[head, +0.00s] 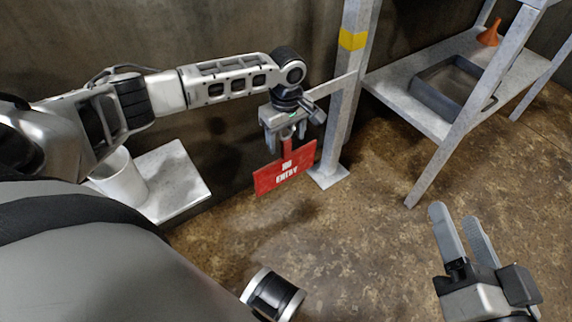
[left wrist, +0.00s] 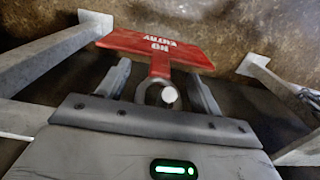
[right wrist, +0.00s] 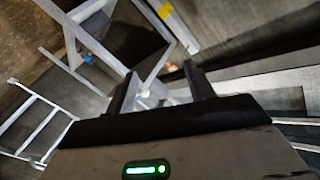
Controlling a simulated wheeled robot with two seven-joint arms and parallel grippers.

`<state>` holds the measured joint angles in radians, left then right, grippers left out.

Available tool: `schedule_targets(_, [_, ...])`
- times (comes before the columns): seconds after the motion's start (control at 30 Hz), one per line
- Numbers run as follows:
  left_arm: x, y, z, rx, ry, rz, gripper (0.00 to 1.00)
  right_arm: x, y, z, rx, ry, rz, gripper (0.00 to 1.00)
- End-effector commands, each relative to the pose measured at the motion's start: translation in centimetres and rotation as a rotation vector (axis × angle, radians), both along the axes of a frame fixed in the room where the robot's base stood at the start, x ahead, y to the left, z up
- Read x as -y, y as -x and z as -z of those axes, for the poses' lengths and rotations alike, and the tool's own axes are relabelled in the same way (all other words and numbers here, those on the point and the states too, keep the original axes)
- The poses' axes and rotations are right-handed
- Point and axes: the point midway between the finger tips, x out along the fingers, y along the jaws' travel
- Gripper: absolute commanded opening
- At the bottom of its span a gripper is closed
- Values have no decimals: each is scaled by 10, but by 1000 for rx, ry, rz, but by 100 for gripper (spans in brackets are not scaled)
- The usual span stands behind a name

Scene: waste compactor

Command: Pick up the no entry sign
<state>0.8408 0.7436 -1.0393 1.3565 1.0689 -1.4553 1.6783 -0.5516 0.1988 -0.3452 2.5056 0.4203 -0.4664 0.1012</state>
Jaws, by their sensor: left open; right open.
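The no entry sign (head: 285,176) is a red board with white lettering and a narrow red stem on top. It hangs below my left gripper (head: 287,131), by the post in the head view. In the left wrist view the sign (left wrist: 155,46) lies just beyond the fingers, and its stem with a ring-like end reaches between them. My left gripper (left wrist: 162,90) is open, with a finger on each side of the stem and gaps showing. My right gripper (head: 458,228) is open and empty over the floor at the lower right; it also shows in the right wrist view (right wrist: 162,90).
A grey metal post (head: 347,100) with a yellow band stands beside the sign. A metal table (head: 410,108) at the back right holds a grey tray (head: 418,88) and an orange funnel (head: 490,36). A white bucket (head: 120,178) stands at the left. The middle floor is clear.

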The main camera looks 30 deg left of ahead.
Motion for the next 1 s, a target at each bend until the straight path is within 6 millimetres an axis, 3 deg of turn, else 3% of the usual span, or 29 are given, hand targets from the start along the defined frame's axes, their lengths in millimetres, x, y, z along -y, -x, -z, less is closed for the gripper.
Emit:
schedule_targets(0.1, [0,0,-1,0,0,0,65,0,0,-1,0,0,0,54])
schedule_targets(0.13, [0,0,-1,0,0,0,60,0,0,-1,0,0,0,54])
schedule_targets(0.3, [0,0,-1,0,0,1,12,0,0,-1,0,1,1,54])
schedule_targets(0.37, [0,0,-1,1,0,1,1,0,0,-1,0,1,1,54])
schedule_targets(0.67, [0,0,-5,1,0,1,1,1,0,-3,3,8,2,54])
schedule_targets(0.87, [1,0,-26,1,3,1,1,3,-2,-8,3,63,12,54])
schedule_targets(1.0, [8,3,-41,-2,3,5,1,6,1,8,-35,156,14,54])
